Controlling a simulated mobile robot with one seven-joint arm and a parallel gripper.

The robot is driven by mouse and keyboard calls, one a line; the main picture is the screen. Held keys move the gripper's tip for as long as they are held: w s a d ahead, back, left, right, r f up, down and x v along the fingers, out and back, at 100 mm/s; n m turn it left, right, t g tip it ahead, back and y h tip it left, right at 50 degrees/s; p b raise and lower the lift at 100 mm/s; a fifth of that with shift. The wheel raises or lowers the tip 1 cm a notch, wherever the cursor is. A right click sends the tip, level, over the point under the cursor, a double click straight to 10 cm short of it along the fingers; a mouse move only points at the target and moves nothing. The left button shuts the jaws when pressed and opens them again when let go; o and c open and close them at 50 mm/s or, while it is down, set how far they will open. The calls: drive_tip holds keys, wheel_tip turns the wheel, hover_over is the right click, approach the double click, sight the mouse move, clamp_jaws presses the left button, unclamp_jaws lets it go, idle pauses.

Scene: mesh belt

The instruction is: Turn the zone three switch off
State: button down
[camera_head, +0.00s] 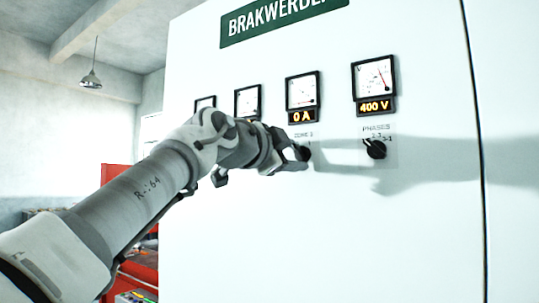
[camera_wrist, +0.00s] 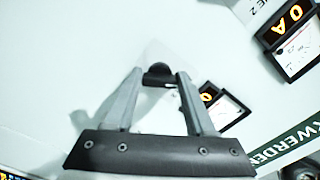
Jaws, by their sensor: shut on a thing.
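The zone three switch is a small black rotary knob (camera_head: 304,152) on the white cabinet, below the ammeter that reads 0 A. In the wrist view the knob (camera_wrist: 159,71) sits between the fingertips. My gripper (camera_head: 297,157) reaches it from the left and is shut on it; the fingers also show in the wrist view (camera_wrist: 160,80). The label above the knob is small and blurred. The fingers hide part of the knob and its position marks, so I cannot tell which way it points.
A phases knob (camera_head: 376,149) is to the right, below a 400 V meter (camera_head: 374,82). More meters are to the left, one of them (camera_head: 247,101) partly behind my arm. A zone two label (camera_wrist: 262,7) shows in the wrist view. Red equipment (camera_head: 117,178) stands left of the cabinet.

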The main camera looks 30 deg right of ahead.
drive_tip(key=shift+c, duration=1.2)
unclamp_jaws()
drive_tip(key=b+v, duration=0.3)
drive_tip(key=v, duration=1.4)
drive_tip(key=shift+a, duration=0.2)
